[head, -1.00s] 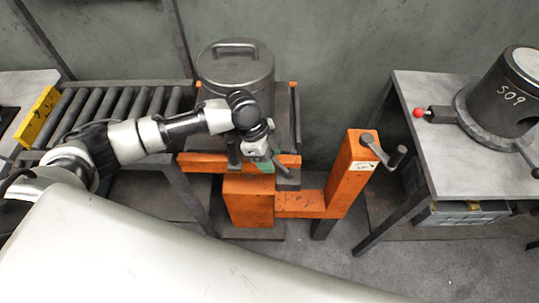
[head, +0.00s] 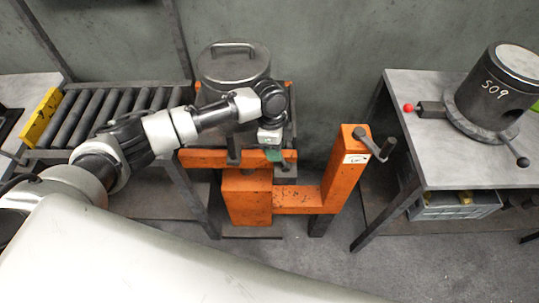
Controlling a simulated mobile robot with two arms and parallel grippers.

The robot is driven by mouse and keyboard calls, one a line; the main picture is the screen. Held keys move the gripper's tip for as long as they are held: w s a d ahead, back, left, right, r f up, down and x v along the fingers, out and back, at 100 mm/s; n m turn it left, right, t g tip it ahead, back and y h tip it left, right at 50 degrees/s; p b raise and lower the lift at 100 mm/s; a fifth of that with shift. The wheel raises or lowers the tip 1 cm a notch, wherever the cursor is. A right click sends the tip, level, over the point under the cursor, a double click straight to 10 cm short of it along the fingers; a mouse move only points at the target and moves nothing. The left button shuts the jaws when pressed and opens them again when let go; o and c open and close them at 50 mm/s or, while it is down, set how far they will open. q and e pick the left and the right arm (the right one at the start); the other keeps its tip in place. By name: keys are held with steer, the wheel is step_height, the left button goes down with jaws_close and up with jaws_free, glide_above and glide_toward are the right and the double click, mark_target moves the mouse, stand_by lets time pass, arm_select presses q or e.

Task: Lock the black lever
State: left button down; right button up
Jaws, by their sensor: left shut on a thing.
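My left gripper (head: 273,154), with green on its fingers, is at the orange crossbeam (head: 212,158) in front of the lidded metal pot (head: 234,68). It is shut on a dark part there, which I take to be the black lever (head: 289,156). The wrist and fingers hide most of it, so its exact angle cannot be told. A second dark upright piece (head: 234,150) stands on the beam to the left of the gripper. My right gripper is not in view.
An orange post (head: 345,170) with a dark crank handle (head: 380,146) stands to the right. A table (head: 450,165) further right carries a black cylinder marked 509 (head: 495,100) and a red-knobbed part (head: 409,108). A roller conveyor (head: 110,110) is at left.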

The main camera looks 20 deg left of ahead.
arm_select(q)
steer(key=shift+d+r+p, duration=0.3)
steer(key=shift+d+r, duration=0.05)
steer(key=shift+d, duration=0.2)
steer(key=shift+w+d+r, duration=0.1)
steer(key=shift+d, duration=0.25)
steer(key=shift+w+d+p, duration=0.15)
steer(key=shift+d+p, duration=0.2)
steer(key=shift+w+d, duration=0.15)
steer(key=shift+d, duration=0.25)
steer(key=d, duration=0.3)
steer(key=shift+w+d+f, duration=0.1)
steer(key=shift+w+f, duration=0.3)
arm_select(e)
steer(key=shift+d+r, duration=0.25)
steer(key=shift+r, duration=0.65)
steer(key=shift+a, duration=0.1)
arm_select(q)
steer(key=shift+f, duration=0.15)
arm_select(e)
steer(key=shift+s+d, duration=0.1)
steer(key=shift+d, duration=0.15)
